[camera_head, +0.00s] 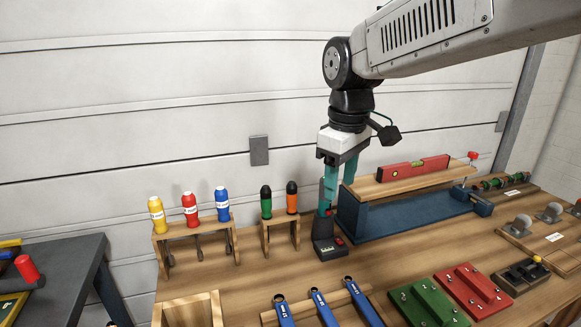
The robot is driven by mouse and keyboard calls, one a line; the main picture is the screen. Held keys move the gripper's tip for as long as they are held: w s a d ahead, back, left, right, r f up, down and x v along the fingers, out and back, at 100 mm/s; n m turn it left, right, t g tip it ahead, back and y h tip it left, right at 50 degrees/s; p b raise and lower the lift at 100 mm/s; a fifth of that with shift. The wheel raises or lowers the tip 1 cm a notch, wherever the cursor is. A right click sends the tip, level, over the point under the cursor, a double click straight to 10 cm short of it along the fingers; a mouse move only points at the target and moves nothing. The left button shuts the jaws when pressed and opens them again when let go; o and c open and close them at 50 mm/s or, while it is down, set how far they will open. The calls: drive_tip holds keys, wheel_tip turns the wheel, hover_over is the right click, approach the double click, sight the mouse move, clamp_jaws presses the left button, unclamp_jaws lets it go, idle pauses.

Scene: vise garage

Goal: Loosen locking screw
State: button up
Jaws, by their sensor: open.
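My gripper (338,196) points down with its teal fingers apart, at the left end of the blue vise-like block (408,220). Its left finger overlaps in view the upper part of a small black device (329,246) with red marks. I cannot tell whether they touch. The right finger hangs by the left end of a wooden board (385,189). The board lies above the blue block and carries a red spirit level (413,167). A small red-topped piece (472,157) stands near the board's right end. I cannot make out for sure which part is the locking screw.
Screwdrivers with yellow, red and blue handles stand in a wooden rack (162,243) at left; green and orange ones stand in another (267,241). Blue-handled tools (325,308) lie in front. Green (426,302) and red (474,290) blocks sit front right. Bare wood lies between.

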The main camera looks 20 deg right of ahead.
drive_tip(key=w+a+f+n, duration=0.1)
drive_tip(key=w+f+n, duration=0.25)
drive_tip(key=w, duration=0.85)
drive_tip(key=n, duration=0.3)
hover_over(292, 182)
drive_tip(key=s, duration=0.1)
wheel_tip(292, 182, down, 3)
drive_tip(key=shift+f+g, duration=0.15)
drive_tip(key=shift+g, duration=0.15)
drive_tip(key=shift+w+f+n, duration=0.25)
drive_tip(key=shift+w, duration=0.05)
drive_tip(key=shift+w+f, duration=0.1)
drive_tip(key=shift+f, duration=3.8)
drive_tip(key=c, duration=1.1)
drive_tip(key=shift+r, duration=6.35)
